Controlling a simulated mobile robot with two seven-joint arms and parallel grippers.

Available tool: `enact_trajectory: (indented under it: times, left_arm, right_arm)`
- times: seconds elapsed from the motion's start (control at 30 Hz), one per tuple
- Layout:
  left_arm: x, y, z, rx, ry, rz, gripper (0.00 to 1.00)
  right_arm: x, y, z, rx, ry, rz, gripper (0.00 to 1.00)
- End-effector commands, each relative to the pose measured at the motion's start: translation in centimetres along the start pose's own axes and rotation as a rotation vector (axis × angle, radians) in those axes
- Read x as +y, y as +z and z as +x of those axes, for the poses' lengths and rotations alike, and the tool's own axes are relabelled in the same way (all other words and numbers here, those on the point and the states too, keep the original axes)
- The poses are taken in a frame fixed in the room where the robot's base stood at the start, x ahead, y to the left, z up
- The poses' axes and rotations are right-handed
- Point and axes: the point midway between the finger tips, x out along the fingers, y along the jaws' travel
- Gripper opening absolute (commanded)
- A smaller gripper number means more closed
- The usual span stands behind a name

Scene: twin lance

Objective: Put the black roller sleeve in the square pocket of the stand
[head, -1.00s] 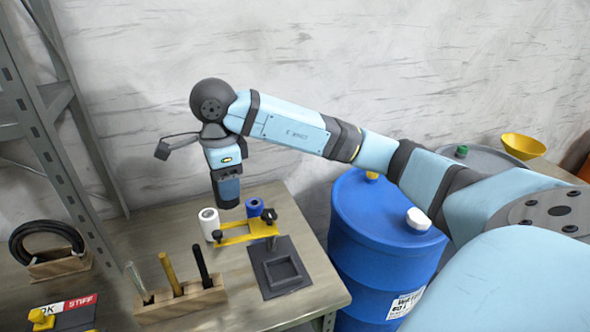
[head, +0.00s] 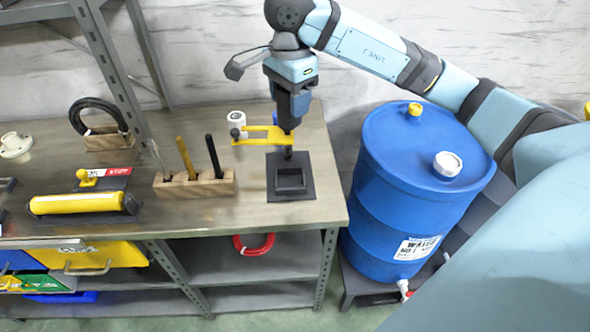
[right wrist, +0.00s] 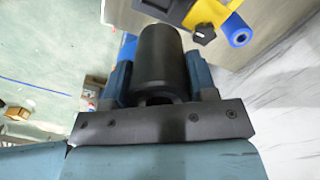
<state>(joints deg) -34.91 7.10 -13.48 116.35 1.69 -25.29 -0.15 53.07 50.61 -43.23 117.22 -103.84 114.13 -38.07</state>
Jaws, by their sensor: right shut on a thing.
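My right gripper (head: 290,118) points down, above the back of the workbench at the yellow bracket. It is shut on the black roller sleeve (right wrist: 160,55), which shows large between its fingers in the right wrist view. In the head view the sleeve is hard to tell from the dark fingers. The dark stand (head: 277,197) lies just in front of the gripper, near the bench's right end. Its square pocket (head: 291,180) looks empty. My left gripper is out of view.
A yellow bracket (head: 262,134) with black knobs stands right behind the stand. A white roll (head: 237,119) is behind it; a blue roll (right wrist: 238,30) shows in the right wrist view. A wooden block (head: 200,187) holds several upright tools. A blue drum (head: 412,175) stands right of the bench.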

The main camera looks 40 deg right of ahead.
Motion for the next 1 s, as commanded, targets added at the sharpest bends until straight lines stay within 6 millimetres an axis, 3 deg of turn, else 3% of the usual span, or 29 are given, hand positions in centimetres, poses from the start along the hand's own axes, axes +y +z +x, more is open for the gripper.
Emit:
enact_trajectory:
  times: [0.5,0.83,1.0]
  left_arm:
    - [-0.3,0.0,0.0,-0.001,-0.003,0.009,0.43]
    - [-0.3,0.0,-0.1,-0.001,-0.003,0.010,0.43]
    - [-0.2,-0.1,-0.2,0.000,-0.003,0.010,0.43]
  right_arm:
    - [0.1,0.0,12.8,0.000,0.004,0.001,0.25]
    - [0.1,0.0,15.9,-0.001,0.002,0.000,0.25]
    - [0.1,0.0,18.5,0.000,0.002,0.001,0.25]
